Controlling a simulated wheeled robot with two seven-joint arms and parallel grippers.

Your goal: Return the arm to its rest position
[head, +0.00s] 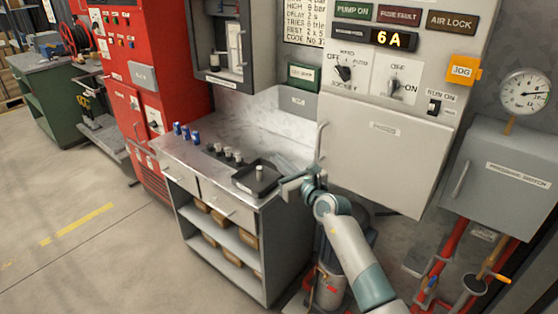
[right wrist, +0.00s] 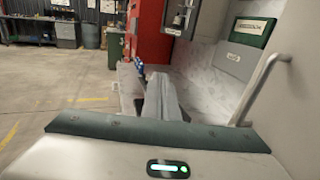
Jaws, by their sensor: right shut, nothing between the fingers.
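My right arm comes in from the bottom right of the head view. Its gripper (head: 290,184) is beside the right end of the metal-topped bench, close to the black tray and left of the white cabinet door. In the right wrist view the fingers (right wrist: 163,95) are together and empty, pointing toward the bench top. My left gripper is not in view.
The bench (head: 228,200) carries a black tray (head: 243,183), several small dark parts and blue items (head: 186,132). A white cabinet (head: 385,150) with a handle stands right of the gripper. A red cabinet (head: 150,70) stands left. Open floor (head: 90,230) lies at left.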

